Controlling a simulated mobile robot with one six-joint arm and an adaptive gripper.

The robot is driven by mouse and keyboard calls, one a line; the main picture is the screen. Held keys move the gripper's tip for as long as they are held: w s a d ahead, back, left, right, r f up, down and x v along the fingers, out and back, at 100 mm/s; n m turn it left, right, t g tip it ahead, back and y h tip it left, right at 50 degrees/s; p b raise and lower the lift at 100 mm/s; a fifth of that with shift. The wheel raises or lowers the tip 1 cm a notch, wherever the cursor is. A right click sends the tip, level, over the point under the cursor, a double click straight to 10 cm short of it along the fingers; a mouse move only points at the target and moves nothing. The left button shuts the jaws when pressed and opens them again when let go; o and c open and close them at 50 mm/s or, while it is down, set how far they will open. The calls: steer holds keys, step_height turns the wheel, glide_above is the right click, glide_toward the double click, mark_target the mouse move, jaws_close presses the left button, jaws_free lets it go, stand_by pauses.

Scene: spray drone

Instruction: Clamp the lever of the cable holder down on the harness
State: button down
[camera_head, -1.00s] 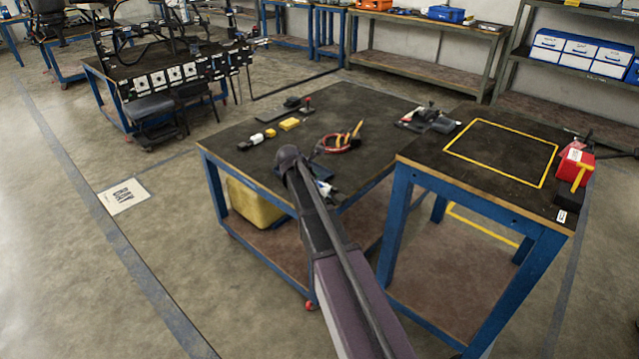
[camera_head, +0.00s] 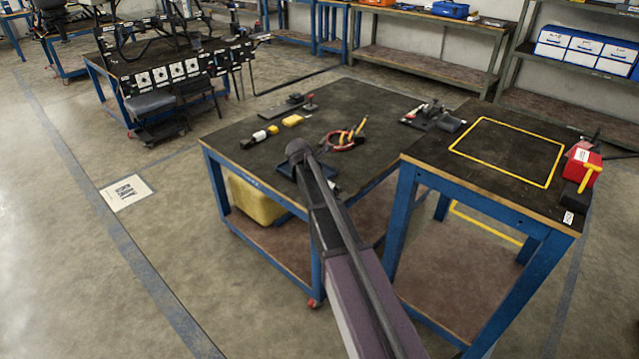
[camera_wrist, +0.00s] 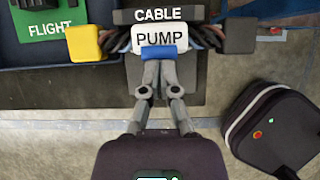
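In the wrist view, the cable holder shows a white PUMP label (camera_wrist: 158,38) below a dark CABLE plate (camera_wrist: 158,15). A blue tab (camera_wrist: 158,54), which looks like the lever, lies just below the PUMP label. Dark and brownish strands of the harness (camera_wrist: 205,38) show on both sides of the holder, between a yellow block (camera_wrist: 86,43) and a grey-brown block (camera_wrist: 239,36). My gripper (camera_wrist: 160,68) has its fingers close together, with the tips at the tab's lower edge. Contact is unclear. In the head view my arm hides the holder and gripper.
A green FLIGHT card (camera_wrist: 50,22) lies in a dark tray at the upper left of the wrist view. On the worktable (camera_head: 350,100) are a yellow block (camera_head: 292,120), pliers with red cable (camera_head: 345,139) and a dark fixture (camera_head: 432,116). A yellow-outlined table (camera_head: 505,150) stands right.

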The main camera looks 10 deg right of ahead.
steer(key=shift+s+a, duration=0.4)
steer(key=shift+a, duration=0.25)
steer(key=shift+s+a+r, duration=0.2)
steer(key=shift+s+a, duration=0.05)
steer(key=shift+a, duration=0.05)
steer(key=s+a+f+p+v, duration=0.1)
steer(key=p+v, duration=0.9)
steer(key=v, duration=0.2)
steer(key=shift+a, duration=0.35)
steer(key=shift+r, duration=0.1)
stand_by(0.6)
